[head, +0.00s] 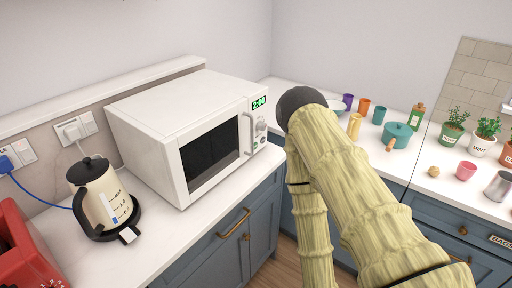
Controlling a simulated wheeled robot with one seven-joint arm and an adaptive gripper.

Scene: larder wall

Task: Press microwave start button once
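The white microwave (160,125) stands on the left counter with its door shut and a dark window facing right. Its green display (259,102) reads 2:00. A round knob (261,126) sits below the display on the control panel. Small buttons, partly green, show low on the panel (257,145), too small to read, so I cannot tell for sure which is the start button. My arm rises in front of the corner, its dark rounded joint just right of the panel. A second link hangs down behind it. My gripper is not visible.
A kettle (100,195) and a red appliance (22,250) stand left of the microwave. The door handle (246,133) sticks out beside the panel. Cups, a teal pot (397,134) and potted herbs (453,126) fill the right counter. Counter in front of the microwave is clear.

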